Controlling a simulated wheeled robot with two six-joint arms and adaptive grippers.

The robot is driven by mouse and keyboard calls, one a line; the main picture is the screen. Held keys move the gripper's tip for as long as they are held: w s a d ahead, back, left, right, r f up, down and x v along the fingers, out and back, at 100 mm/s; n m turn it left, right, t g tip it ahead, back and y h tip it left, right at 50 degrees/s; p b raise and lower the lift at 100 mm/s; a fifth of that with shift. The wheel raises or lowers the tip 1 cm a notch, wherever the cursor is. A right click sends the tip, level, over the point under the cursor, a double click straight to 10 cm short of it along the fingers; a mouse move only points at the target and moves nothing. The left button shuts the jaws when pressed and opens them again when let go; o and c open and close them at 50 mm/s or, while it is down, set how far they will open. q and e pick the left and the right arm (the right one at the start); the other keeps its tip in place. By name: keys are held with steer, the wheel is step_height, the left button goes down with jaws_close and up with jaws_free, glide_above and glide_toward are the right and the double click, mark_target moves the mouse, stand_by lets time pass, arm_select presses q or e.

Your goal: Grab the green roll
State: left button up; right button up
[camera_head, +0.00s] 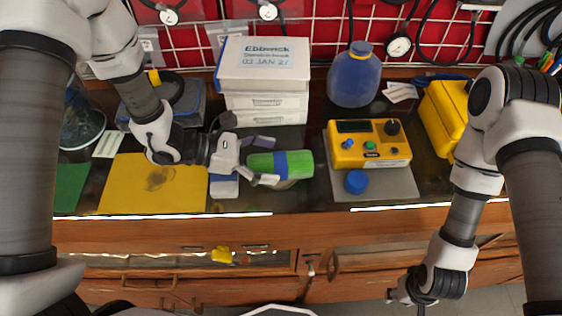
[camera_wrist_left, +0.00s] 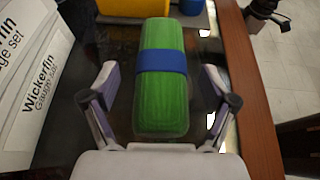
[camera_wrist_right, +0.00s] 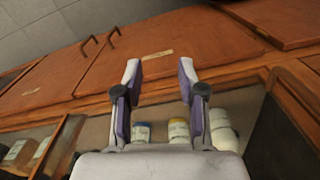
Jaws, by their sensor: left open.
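The green roll (camera_head: 282,166) with a blue band lies on the dark bench top, in front of the stacked white boxes. My left gripper (camera_head: 268,161) is open at the roll's left end, its fingers pointing right. In the left wrist view the roll (camera_wrist_left: 165,105) lies lengthwise ahead, with the open fingers (camera_wrist_left: 160,98) on either side of its near part. Gaps show between the fingers and the roll. My right gripper (camera_wrist_right: 158,75) is open and empty in the right wrist view, facing the wooden cabinet front. In the head view it hangs low at the right, below the bench edge.
White boxes (camera_head: 262,65) stand behind the roll. A yellow regulator unit (camera_head: 369,146) on a grey mat (camera_head: 395,184) and a small blue cap (camera_head: 356,182) lie to its right. A blue bottle (camera_head: 354,76) stands behind the unit. A yellow sheet (camera_head: 120,190) lies at left.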

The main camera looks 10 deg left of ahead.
arm_select(q)
steer(key=shift+s, duration=0.1)
steer(key=shift+a+r, duration=0.1)
steer(key=shift+a, duration=0.05)
steer(key=c, duration=1.4)
steer(key=shift+o, duration=0.2)
